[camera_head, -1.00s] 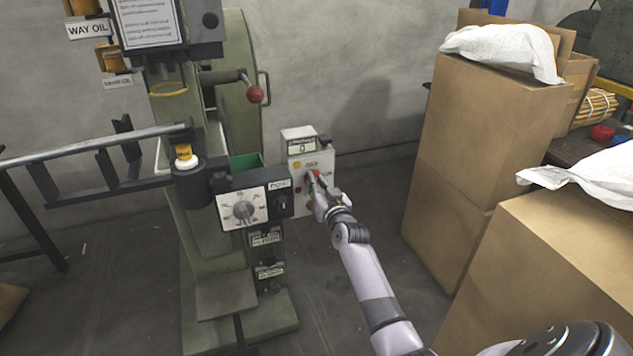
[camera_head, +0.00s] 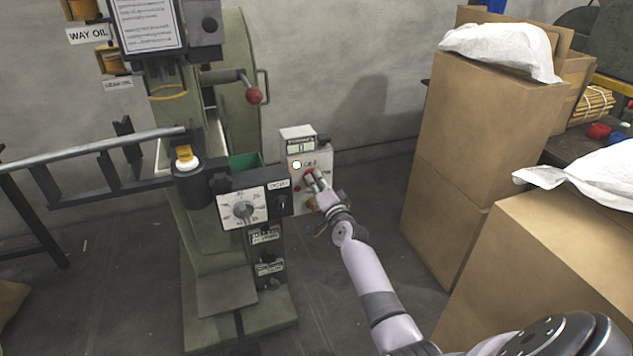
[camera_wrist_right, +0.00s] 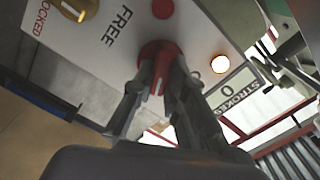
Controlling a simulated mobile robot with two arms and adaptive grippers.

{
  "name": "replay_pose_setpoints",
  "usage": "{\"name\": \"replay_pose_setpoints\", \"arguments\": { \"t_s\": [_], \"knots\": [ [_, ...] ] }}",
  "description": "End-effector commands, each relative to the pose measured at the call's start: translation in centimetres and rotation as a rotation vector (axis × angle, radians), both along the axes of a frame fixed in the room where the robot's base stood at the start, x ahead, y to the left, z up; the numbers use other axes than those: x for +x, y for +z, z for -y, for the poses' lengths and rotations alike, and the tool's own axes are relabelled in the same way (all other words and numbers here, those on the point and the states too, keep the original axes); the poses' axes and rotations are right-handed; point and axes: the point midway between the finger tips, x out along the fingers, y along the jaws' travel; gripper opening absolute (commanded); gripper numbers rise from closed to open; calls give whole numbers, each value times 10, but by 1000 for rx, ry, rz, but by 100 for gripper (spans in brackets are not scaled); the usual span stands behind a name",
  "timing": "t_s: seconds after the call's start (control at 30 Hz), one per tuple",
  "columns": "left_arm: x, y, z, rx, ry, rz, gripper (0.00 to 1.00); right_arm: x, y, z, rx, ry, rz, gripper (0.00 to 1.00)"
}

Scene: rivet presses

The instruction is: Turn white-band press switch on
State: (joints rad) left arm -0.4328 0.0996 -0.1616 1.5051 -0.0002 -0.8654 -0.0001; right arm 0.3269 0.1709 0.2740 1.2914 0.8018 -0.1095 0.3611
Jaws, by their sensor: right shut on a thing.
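The green press (camera_head: 240,120) stands left of centre in the head view, with a grey-white control box (camera_head: 308,158) on its right side. The box carries a red rotary switch (camera_wrist_right: 160,62), a small lamp (camera_head: 297,165) and a stroke counter (camera_head: 300,147). The lamp glows pale in both views. My right gripper (camera_head: 313,182) is at the box front, and in the wrist view its fingers (camera_wrist_right: 163,85) are shut on the red switch's handle. The fingers hide part of the switch. I cannot make out a white band on the press for certain. My left gripper is out of view.
A yellow-brass knob (camera_wrist_right: 76,8) sits on the box by the words LOCKED and FREE. A dial panel (camera_head: 242,207) is just left of the box. Tall cardboard boxes (camera_head: 480,140) stand at the right. Floor between them and the press is open.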

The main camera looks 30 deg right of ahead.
Motion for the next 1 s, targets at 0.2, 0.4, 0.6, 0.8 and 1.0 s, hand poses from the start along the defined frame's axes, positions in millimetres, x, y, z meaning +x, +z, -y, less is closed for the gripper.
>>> {"name": "replay_pose_setpoints", "arguments": {
  "t_s": [0.2,0.4,0.6,0.8,1.0],
  "knots": [
    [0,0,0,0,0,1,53,0,-2,0,189,0,43,0],
    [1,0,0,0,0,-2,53,0,-3,1,327,0,76,0],
    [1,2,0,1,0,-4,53,0,-4,0,422,0,99,0],
    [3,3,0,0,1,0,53,0,-4,0,470,0,111,0],
    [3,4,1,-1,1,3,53,0,-4,0,484,0,113,0]
  ]
}}
